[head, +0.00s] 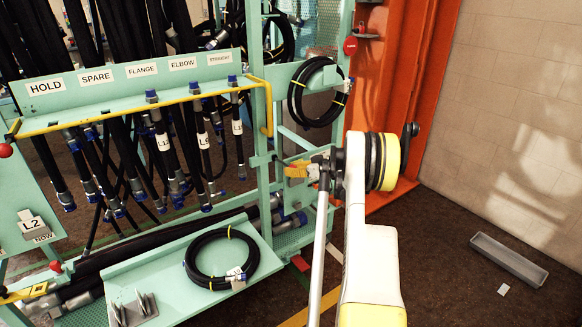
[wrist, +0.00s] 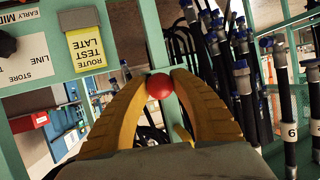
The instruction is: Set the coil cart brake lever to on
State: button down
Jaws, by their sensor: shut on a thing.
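My gripper (head: 290,171) reaches to the teal rack frame from the right in the head view. In the wrist view, its two yellow fingers (wrist: 160,78) close around a red ball knob (wrist: 159,87). A teal bar shows behind the knob. The knob looks like a lever's end, but the lever's shaft and its on and off marks are not clear. The knob is hidden at the gripper in the head view. The coil cart cannot be told apart surely from the rack; a black hose coil (head: 221,257) lies on a teal tray (head: 125,278).
Black hoses hang under a labelled rail (head: 130,76) at left. Another coil (head: 318,92) hangs above my gripper. An orange column (head: 415,90) stands behind my arm. A grey trough (head: 507,260) lies on open floor at right. The wrist view shows a yellow "ROUTE TEST LATE" tag (wrist: 86,48).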

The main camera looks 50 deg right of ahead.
jog(key=shift+s+f+t+b, duration=0.1)
jog(key=shift+f+t+b, duration=0.25)
jog(key=shift+f+t, duration=0.4)
jog(key=shift+f, duration=0.1)
jog(key=c, duration=1)
grip_release()
jog(key=shift+c, duration=0.2)
jog(key=v, duration=1.2)
jog(key=shift+a, duration=0.1)
